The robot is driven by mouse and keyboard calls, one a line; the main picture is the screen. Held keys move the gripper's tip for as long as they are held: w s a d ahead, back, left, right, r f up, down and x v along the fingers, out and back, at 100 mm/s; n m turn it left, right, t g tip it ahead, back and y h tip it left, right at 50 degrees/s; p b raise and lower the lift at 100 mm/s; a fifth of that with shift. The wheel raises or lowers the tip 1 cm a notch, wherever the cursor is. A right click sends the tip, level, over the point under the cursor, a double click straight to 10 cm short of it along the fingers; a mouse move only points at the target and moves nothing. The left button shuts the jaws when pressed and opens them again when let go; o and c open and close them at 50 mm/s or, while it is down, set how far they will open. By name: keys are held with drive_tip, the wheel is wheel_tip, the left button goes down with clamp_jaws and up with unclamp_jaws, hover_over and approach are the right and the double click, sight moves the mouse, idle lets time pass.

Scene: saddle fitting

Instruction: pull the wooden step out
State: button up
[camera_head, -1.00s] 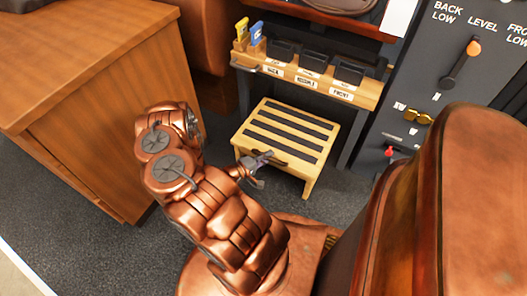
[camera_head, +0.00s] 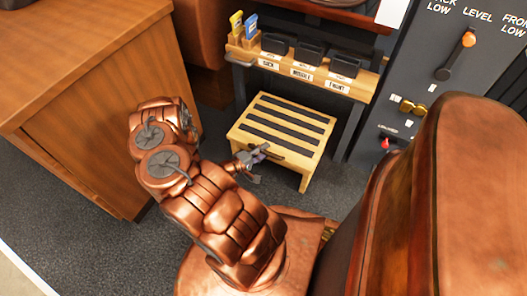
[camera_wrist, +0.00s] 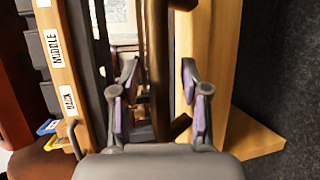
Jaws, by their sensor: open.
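The wooden step (camera_head: 283,128) is a small pale stool with dark grip strips on top, standing on the floor under the shelf. A dark handle bar on its front (camera_wrist: 157,70) shows in the wrist view, beside the step's pale wood (camera_wrist: 205,45). My gripper (camera_head: 256,163) is at the step's front edge. In the wrist view its open fingers (camera_wrist: 158,97) lie on either side of the bar, with gaps visible. The head view hides most of the contact area.
A wooden shelf (camera_head: 238,54) with labelled dark bins stands above the step. A wooden cabinet (camera_head: 100,130) is at left and a dark lever panel (camera_head: 420,70) at right. Dark carpet (camera_head: 90,245) is free in front of the cabinet.

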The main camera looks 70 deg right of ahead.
drive_tip(key=v, duration=1.2)
drive_tip(key=shift+f, duration=0.1)
idle(0.5)
